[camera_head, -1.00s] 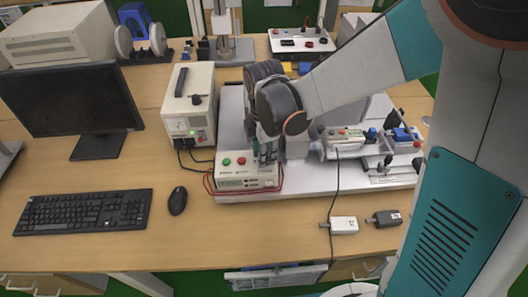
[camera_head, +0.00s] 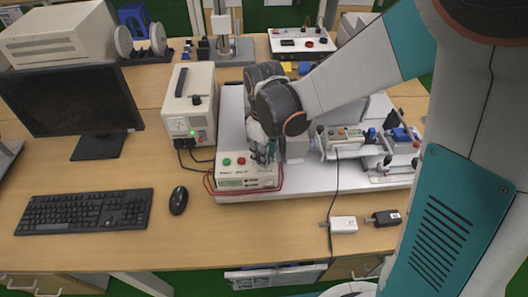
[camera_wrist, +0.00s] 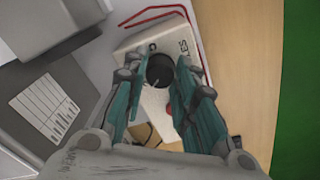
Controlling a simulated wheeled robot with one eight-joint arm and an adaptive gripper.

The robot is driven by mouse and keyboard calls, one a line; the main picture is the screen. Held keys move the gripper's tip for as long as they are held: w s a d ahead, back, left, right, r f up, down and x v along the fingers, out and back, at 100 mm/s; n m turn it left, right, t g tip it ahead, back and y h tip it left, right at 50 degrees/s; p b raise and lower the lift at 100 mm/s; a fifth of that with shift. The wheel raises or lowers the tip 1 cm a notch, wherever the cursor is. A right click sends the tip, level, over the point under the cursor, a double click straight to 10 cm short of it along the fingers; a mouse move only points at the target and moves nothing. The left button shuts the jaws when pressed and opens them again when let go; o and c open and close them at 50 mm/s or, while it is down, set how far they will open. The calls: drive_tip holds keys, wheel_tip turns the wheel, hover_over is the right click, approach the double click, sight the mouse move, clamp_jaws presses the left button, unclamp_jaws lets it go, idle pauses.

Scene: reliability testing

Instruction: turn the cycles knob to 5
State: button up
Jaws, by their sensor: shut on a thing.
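The cycles knob (camera_wrist: 160,70) is a round black knob on a cream control box (camera_wrist: 165,102), with part of the label "CYCLES" visible beside it in the wrist view. My gripper (camera_wrist: 161,64) has its two teal fingers on either side of the knob, shut on it. The knob's pointer and the numbers around it are too small and dark to read. In the head view, the box (camera_head: 232,177) has a green and a red button on top. My gripper (camera_head: 264,158) is over the box's right end and hides the knob.
A cream power unit (camera_head: 189,104) stands behind the box to the left, and red cables (camera_head: 209,183) run around the box. A test fixture (camera_head: 345,140) on the white platform is to the right. A mouse (camera_head: 178,200) and keyboard (camera_head: 83,211) lie at front left.

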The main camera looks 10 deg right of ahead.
drive_tip(key=m, duration=1.4)
drive_tip(key=shift+m, duration=0.3)
drive_tip(key=m, duration=0.9)
drive_tip(key=shift+m, duration=0.3)
drive_tip(key=o, duration=1.1)
